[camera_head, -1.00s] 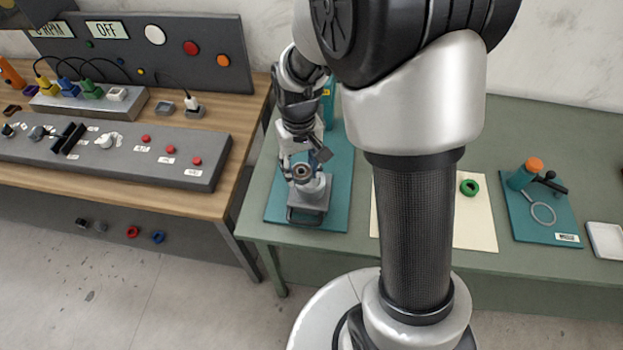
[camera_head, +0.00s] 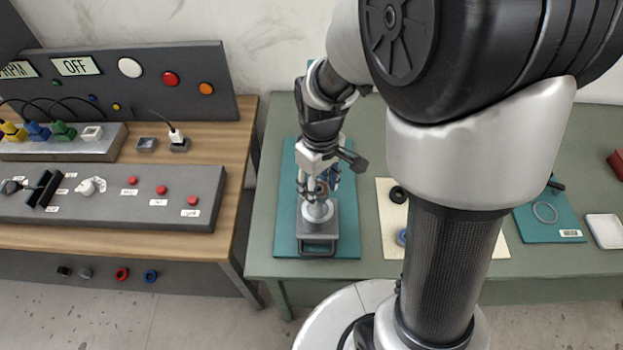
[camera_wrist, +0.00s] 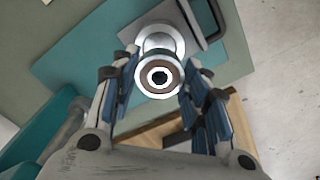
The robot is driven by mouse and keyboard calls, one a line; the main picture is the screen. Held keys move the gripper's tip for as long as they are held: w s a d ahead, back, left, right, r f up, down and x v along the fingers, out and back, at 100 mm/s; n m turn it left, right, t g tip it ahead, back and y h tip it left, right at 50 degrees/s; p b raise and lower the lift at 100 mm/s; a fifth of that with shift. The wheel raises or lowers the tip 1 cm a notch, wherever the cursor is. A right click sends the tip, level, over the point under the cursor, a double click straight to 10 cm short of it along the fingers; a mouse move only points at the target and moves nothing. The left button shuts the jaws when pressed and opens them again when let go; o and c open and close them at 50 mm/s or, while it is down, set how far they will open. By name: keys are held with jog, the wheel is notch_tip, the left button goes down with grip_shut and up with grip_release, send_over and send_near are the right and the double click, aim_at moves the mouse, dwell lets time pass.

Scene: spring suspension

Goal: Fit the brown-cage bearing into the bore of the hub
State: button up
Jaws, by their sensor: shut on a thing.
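The brown-cage bearing (camera_wrist: 159,76) is a pale ring with a brown band and a dark centre hole. My gripper (camera_wrist: 160,80) is shut on it, with blue-padded fingers on both sides. The hub (camera_wrist: 162,40) is a round light metal piece on a grey block, partly hidden behind the bearing in the wrist view. In the head view my gripper (camera_head: 319,186) is over the hub (camera_head: 317,212), pointing down. The bearing is small and mostly hidden between the fingers there. The hub's bore is hidden, and I cannot tell whether the bearing touches the hub.
The grey block with a handle (camera_head: 318,246) stands on a teal mat (camera_head: 287,225). A cream sheet (camera_head: 392,248) with a black ring (camera_head: 398,192) and a blue ring (camera_head: 402,237) lies to the right, partly behind my arm. A wooden bench with a control panel (camera_head: 110,195) stands left.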

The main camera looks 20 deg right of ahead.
aim_at(318, 211)
notch_tip(318, 211, down, 8)
jog(key=shift+r+b, duration=0.1)
jog(key=shift+b, duration=0.9)
jog(key=shift+r, duration=0.15)
jog(key=shift+f, duration=0.3)
jog(key=shift+s+f+b, duration=0.35)
jog(key=shift+f+b, duration=0.1)
jog(key=o, duration=1.2)
jog(key=shift+w+f, duration=0.1)
jog(key=shift+w, duration=0.05)
jog(key=shift+c, duration=0.2)
jog(key=shift+w+r, duration=0.1)
jog(key=shift+r, duration=0.1)
